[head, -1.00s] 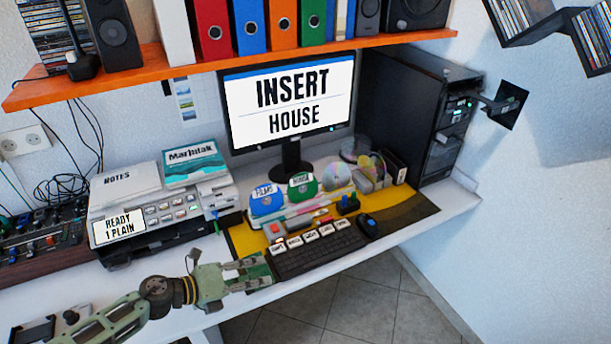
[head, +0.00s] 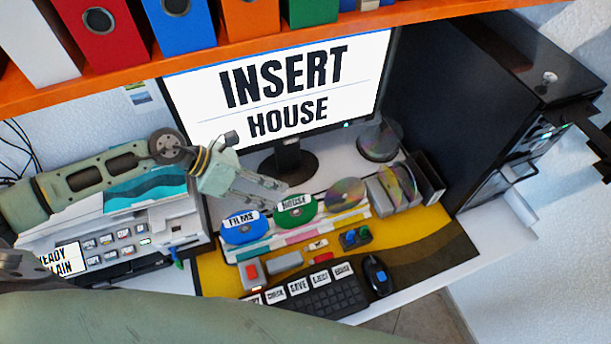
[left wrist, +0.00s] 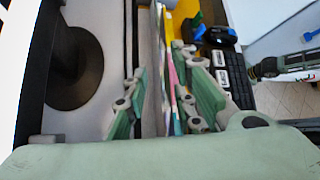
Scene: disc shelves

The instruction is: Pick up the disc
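The green disc labelled HOUSE (head: 296,212) stands in a white rack (head: 262,250) on the desk. A blue disc labelled FILMS (head: 243,230) is left of it, and a shiny silver disc (head: 346,195) is right of it. My left gripper (head: 276,191) is open and empty just behind and above the green disc's top edge. In the left wrist view, its spread fingers (left wrist: 163,85) lie either side of thin upright coloured edges; I cannot tell which disc lies between them. My right gripper cannot be made out clearly.
The monitor (head: 300,95) reads INSERT HOUSE and stands close behind the rack. An orange shelf (head: 270,42) with binders is above. A keyboard (head: 325,297) and mouse (head: 377,276) are in front; a dark computer tower (head: 440,110) is at right.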

